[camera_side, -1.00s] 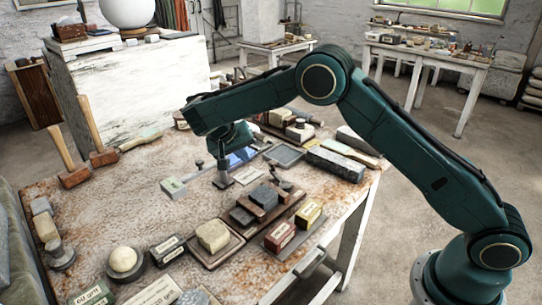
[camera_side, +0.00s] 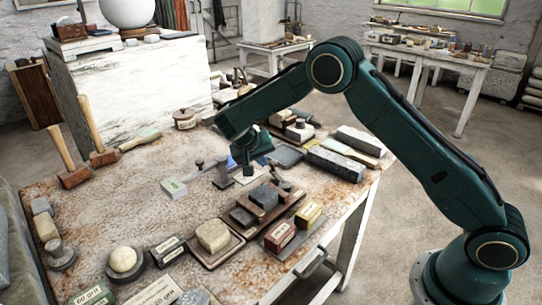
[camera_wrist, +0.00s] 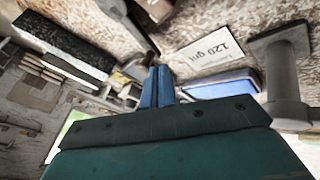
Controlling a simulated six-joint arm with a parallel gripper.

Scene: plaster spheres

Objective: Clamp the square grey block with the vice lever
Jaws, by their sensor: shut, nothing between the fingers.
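The vice appears as a grey metal post (camera_side: 223,173) on the bench, with a thin bar and a small knob (camera_side: 199,163) to its left. A dark grey block (camera_side: 264,196) lies on brown wood nearer the front; I cannot tell which block is the square grey one. My gripper (camera_side: 247,172) is shut and empty, to the right of the post and apart from it. The wrist view shows its blue fingers (camera_wrist: 155,72) together, with the post (camera_wrist: 283,75) at right.
A white 120 grit card (camera_wrist: 212,47) lies near the fingers. A dark tray (camera_side: 287,155) and a long grey stone (camera_side: 336,164) are to the right. Several blocks stand in front, including a yellowish one (camera_side: 213,234). The bench's left middle (camera_side: 120,205) is clear.

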